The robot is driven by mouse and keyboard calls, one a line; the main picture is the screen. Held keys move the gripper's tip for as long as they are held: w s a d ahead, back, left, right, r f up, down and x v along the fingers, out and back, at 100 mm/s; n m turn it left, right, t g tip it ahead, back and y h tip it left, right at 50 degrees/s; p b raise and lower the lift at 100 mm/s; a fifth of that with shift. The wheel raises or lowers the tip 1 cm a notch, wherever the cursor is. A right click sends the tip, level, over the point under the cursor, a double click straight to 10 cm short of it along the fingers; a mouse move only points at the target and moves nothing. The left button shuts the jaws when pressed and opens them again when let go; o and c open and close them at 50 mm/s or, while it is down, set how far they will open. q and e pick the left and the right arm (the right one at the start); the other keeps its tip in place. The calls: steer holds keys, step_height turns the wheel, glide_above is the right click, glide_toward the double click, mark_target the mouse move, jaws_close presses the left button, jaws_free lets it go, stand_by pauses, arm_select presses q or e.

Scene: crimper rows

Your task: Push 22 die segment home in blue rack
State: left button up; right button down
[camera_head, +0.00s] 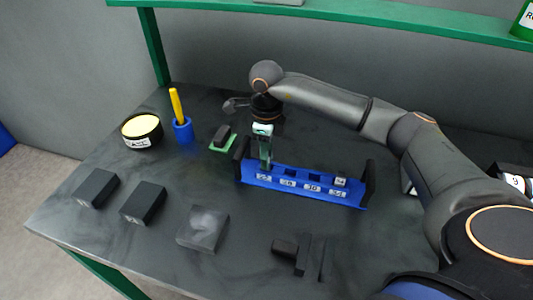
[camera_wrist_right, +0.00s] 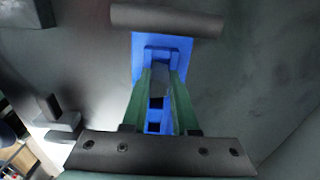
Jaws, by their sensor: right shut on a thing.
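The blue rack (camera_head: 300,186) stands on the dark table between two dark end plates, with a row of white number labels along its front. My right gripper (camera_head: 265,163) points down at the rack's leftmost slot, whose label (camera_head: 264,178) seems to read 22. In the right wrist view its green fingers (camera_wrist_right: 161,82) are shut on a dark die segment (camera_wrist_right: 160,77) at that end of the blue rack. I cannot tell how deep the segment sits. My left gripper is out of view.
A green pad with a dark block (camera_head: 222,136) lies left of the rack. A blue cup (camera_head: 183,131) with a yellow stick and a round yellow-topped tub (camera_head: 141,130) stand farther left. Dark blocks (camera_head: 143,203) and a grey block (camera_head: 203,229) lie in front.

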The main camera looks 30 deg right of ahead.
steer(key=shift+f+b, duration=0.6)
steer(key=shift+f, duration=0.3)
steer(key=c, duration=0.6)
jaws_free()
steer(key=shift+s, duration=0.1)
step_height(320, 180, up, 13)
steer(key=shift+f, duration=0.15)
